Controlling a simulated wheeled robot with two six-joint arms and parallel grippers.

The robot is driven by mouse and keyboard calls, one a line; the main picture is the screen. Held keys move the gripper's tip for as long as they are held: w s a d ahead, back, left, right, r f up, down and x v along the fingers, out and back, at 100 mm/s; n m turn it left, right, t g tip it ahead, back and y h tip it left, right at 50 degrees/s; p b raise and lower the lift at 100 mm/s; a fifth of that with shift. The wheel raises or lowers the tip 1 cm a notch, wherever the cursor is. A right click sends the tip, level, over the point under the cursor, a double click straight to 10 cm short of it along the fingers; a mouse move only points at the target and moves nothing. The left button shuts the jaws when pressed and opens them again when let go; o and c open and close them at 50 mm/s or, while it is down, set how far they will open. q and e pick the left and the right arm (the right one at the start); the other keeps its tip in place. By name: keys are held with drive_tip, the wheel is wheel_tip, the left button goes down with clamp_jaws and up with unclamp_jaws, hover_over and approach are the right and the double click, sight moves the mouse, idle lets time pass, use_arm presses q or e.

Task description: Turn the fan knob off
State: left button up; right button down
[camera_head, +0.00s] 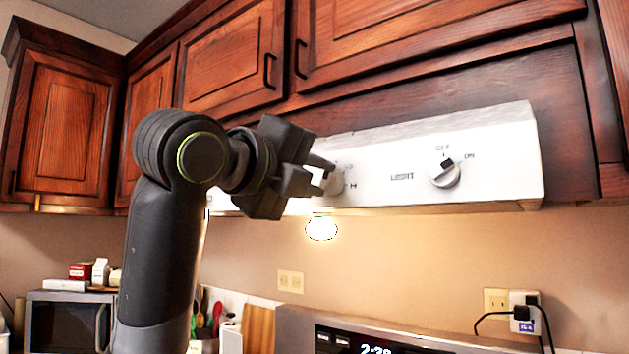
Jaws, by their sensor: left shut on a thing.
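The white range hood (385,150) hangs under the wall cabinets. The fan knob (334,184) is a small round white knob on its front panel, left of centre, with an "H" printed to its right. My left gripper (323,177) comes in from the left and is shut on this knob, one finger above and one below. The gripper hides the knob's left part, so I cannot read its pointer. A second white knob (446,175) sits further right, beside lettering that seems to read "LIGHT", its dark mark near "OFF". My right gripper is out of view.
Dark wood cabinets (230,65) with black handles are above the hood. A lit bulb (321,229) glows under it. Below are a stove with a clock display (375,348), a microwave (68,322) at the left and a plugged outlet (496,301) at the right.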

use_arm(q)
drive_tip(key=n, duration=0.4)
drive_tip(key=shift+f+b, duration=0.15)
drive_tip(key=shift+b, duration=0.25)
drive_tip(key=shift+a+n, duration=0.1)
drive_tip(key=shift+n, duration=0.8)
drive_tip(key=o, duration=1)
